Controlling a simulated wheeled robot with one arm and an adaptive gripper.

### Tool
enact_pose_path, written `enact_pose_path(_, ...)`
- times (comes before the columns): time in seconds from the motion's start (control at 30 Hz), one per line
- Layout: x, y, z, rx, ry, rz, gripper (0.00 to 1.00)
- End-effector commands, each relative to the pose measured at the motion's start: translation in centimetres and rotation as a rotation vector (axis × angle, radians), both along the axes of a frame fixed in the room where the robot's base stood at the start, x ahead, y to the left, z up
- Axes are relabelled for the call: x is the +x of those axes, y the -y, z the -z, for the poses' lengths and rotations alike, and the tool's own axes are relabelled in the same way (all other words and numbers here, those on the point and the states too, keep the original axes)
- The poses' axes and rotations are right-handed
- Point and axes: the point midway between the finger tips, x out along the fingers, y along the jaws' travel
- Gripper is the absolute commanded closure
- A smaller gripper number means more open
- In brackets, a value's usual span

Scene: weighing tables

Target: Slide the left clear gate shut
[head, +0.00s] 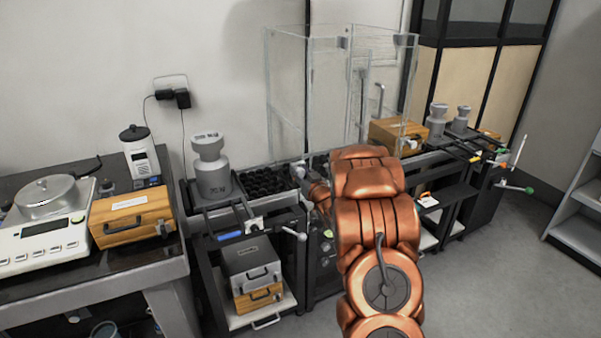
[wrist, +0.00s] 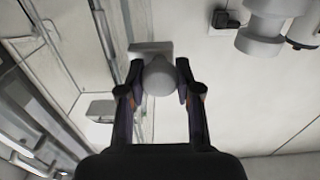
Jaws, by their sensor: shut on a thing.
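The clear weighing enclosure (head: 338,90) stands on the middle table. Its left clear gate (head: 284,95) shows as a see-through pane at the left side. How far the gate stands open is hard to tell. In the wrist view, my gripper (wrist: 160,88) is shut on a pale grey round knob (wrist: 160,74), one dark finger on each side. The knob sits on a small square plate (wrist: 151,48) beside clear panels (wrist: 85,50). In the head view my copper arm hides the gripper and knob.
A grey weight (head: 212,170) stands left of the enclosure, beside a black tray (head: 268,182). A wooden box (head: 398,135) is at the enclosure's right. A wooden case (head: 133,215) and a balance (head: 45,230) are on the left table. Open floor lies at the right.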

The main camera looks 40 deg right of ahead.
Motion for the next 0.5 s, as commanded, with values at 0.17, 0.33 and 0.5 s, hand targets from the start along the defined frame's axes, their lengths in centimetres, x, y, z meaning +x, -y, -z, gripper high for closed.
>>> enact_pose_path(0.17, -0.17, 0.0, 0.78, 0.006, -0.015, 0.001, 0.61)
enact_pose_path(0.33, -0.12, 0.0, 0.57, 0.004, -0.011, 0.001, 0.55)
enact_pose_path(0.5, -0.12, -0.01, 0.45, 0.004, -0.008, 0.0, 0.55)
